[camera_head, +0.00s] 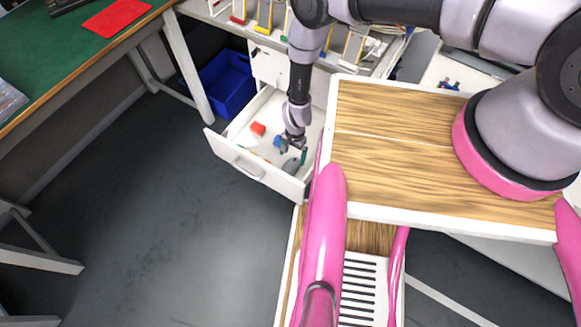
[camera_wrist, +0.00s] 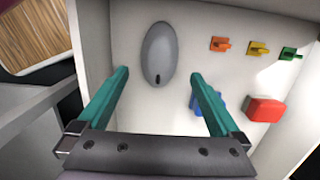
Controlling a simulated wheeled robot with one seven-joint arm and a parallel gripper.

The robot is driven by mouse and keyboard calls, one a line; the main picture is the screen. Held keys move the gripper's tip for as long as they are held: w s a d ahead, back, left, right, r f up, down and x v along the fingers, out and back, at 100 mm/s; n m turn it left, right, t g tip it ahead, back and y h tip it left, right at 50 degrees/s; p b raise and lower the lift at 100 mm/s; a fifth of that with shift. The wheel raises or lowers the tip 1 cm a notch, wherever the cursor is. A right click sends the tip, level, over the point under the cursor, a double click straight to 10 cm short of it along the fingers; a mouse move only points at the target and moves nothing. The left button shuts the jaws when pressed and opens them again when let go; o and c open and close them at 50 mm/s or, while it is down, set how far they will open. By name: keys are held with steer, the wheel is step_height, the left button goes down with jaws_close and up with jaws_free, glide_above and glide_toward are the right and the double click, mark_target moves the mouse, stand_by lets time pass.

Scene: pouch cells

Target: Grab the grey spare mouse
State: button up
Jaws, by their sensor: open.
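The grey mouse (camera_wrist: 158,53) lies on the white floor of the open drawer (camera_head: 250,168). In the head view the mouse (camera_head: 290,165) shows small near the drawer's front right. My gripper (camera_wrist: 160,74) is open and empty, its two green fingers apart. In the wrist view the mouse appears between and just beyond the fingertips, and neither finger visibly touches it. In the head view my gripper (camera_head: 294,148) is down inside the drawer, close to the mouse. The exact height of the fingers above the drawer floor is hard to tell.
A red block (camera_wrist: 265,110), a blue object (camera_wrist: 203,104) partly behind the right finger, and orange (camera_wrist: 220,44), yellow (camera_wrist: 257,48) and green (camera_wrist: 290,54) clips share the drawer. Drawer walls enclose the mouse. A blue crate (camera_head: 228,82) stands beyond the drawer.

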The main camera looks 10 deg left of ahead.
mark_target(291, 165)
steer(key=shift+s+a+f, duration=0.1)
steer(key=shift+s+f, duration=0.1)
steer(key=shift+f, duration=0.85)
steer(key=shift+s+a+f, duration=0.1)
steer(key=shift+s+f, duration=0.05)
steer(key=shift+f, duration=0.9)
steer(key=shift+s+f, duration=0.2)
steer(key=shift+f, duration=0.85)
steer(key=shift+c, duration=0.3)
steer(key=c, duration=1.3)
steer(key=shift+o, duration=0.2)
steer(key=shift+r, duration=0.15)
